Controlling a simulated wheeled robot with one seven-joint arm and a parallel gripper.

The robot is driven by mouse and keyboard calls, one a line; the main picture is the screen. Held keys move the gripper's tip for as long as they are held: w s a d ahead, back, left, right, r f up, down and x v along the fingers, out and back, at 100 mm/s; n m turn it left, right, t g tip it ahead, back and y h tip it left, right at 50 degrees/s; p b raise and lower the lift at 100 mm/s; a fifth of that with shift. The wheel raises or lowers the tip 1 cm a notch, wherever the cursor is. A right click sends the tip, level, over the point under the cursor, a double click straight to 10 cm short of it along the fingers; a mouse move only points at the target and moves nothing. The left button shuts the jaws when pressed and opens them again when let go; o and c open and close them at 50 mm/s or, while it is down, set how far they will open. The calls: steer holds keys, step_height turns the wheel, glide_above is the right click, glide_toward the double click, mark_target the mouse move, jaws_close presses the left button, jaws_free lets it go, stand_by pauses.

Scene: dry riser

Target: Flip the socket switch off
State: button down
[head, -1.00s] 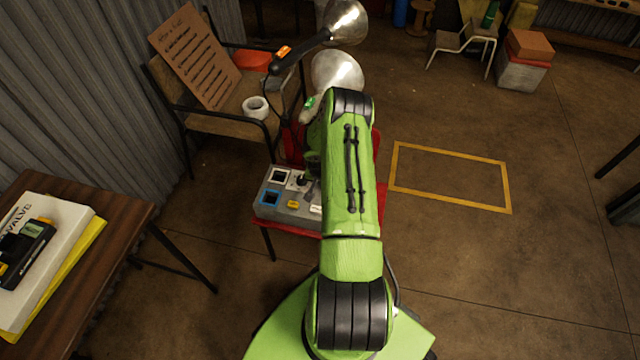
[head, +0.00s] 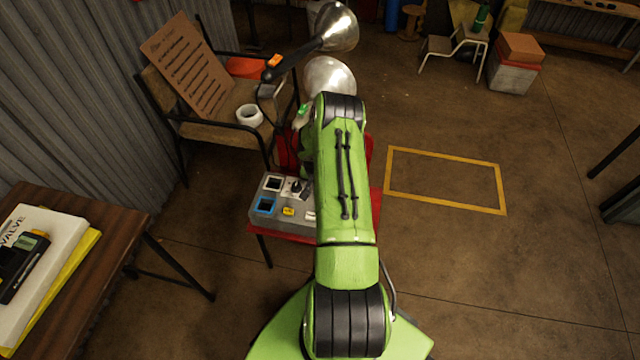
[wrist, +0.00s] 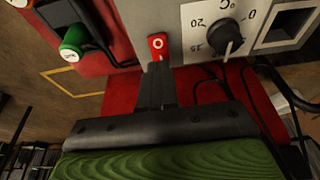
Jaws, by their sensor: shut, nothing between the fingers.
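A red switch piece marked with a white ring (wrist: 157,44) shows at the lower edge of a grey control box (wrist: 180,42) in the wrist view. My gripper (wrist: 156,70) is shut and empty, its fingertips right at the red piece; I cannot tell whether they touch it. In the head view, my arm hides most of the gripper and the right part of the control box (head: 262,222). A blue-framed socket (head: 265,206), a yellow switch (head: 288,211) and a white-framed socket (head: 273,183) show on the box there.
A black dial knob (wrist: 226,36) is right of the red piece, with black cables nearby. A green round part (wrist: 75,42) is at left. The box stands on a red seat (head: 262,232). A lamp (head: 336,27) and a chair (head: 215,130) are behind.

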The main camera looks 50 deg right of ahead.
steer(key=s+a+p+v, duration=0.1)
steer(key=p+v, duration=0.3)
steer(key=v, duration=0.8)
steer(key=shift+a+f, duration=0.25)
steer(key=shift+a, duration=0.45)
